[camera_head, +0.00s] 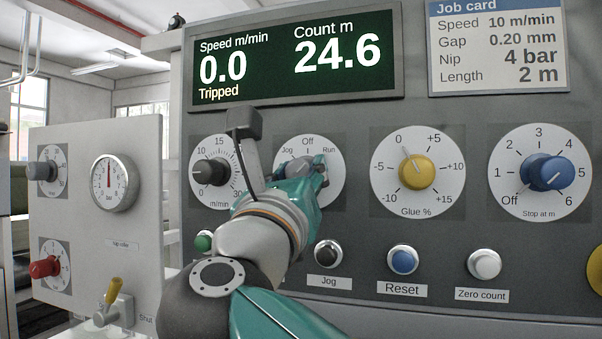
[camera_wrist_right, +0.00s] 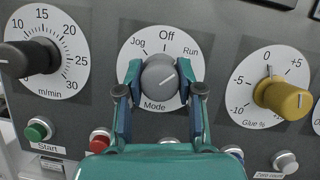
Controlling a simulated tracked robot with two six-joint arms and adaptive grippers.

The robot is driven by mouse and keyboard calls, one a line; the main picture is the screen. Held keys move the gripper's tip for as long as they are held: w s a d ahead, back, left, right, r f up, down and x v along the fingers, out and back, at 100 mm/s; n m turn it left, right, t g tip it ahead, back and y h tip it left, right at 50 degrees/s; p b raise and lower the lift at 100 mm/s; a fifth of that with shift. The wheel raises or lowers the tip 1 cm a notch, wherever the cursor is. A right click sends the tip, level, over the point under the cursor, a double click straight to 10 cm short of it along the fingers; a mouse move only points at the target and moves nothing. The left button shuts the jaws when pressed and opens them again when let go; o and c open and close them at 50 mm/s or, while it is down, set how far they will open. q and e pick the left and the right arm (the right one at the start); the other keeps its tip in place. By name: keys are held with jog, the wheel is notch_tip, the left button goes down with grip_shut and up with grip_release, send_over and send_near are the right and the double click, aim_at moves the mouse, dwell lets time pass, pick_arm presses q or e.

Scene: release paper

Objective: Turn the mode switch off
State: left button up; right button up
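The mode switch (camera_wrist_right: 160,77) is a grey round knob on a white dial marked Jog, Off and Run. Its pale line points to the upper right, toward the Run side. In the head view the mode switch (camera_head: 297,168) is partly hidden by my right gripper (camera_head: 308,172). In the wrist view, my right gripper (camera_wrist_right: 160,72) has one teal finger on each side of the knob, with both tips close against its sides. The fingers seem to touch it. My left gripper is not in view.
The black speed knob (camera_head: 210,171) is left of the mode dial, and the yellow glue knob (camera_head: 417,172) and blue stop knob (camera_head: 549,172) are right. Push buttons, including Reset (camera_head: 403,259), run below. The display (camera_head: 295,60) reads 0.0, Tripped and 24.6.

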jog(key=c, duration=0.3)
jog(key=shift+c, duration=0.2)
jog(key=shift+n, duration=0.5)
jog(key=n+y+p, duration=0.1)
jog(key=n+y, duration=0.1)
jog(key=n, duration=0.1)
jog(key=shift+r+n, duration=0.15)
jog(key=shift+n, duration=0.25)
jog(key=n+y+p, duration=0.1)
jog(key=n+p, duration=0.1)
jog(key=n+y+p, duration=0.1)
jog(key=n+p, duration=0.1)
jog(key=n, duration=0.1)
jog(key=shift+r+g+y, duration=0.1)
jog(key=shift+g+y, duration=0.2)
jog(key=shift+g, duration=0.1)
jog(key=shift+f+n+g+y+p, duration=0.2)
jog(key=shift+n+g+y+p, duration=0.15)
jog(key=shift+n+p, duration=0.6)
jog(key=shift+f+n, duration=0.1)
jog(key=shift+n, duration=0.15)
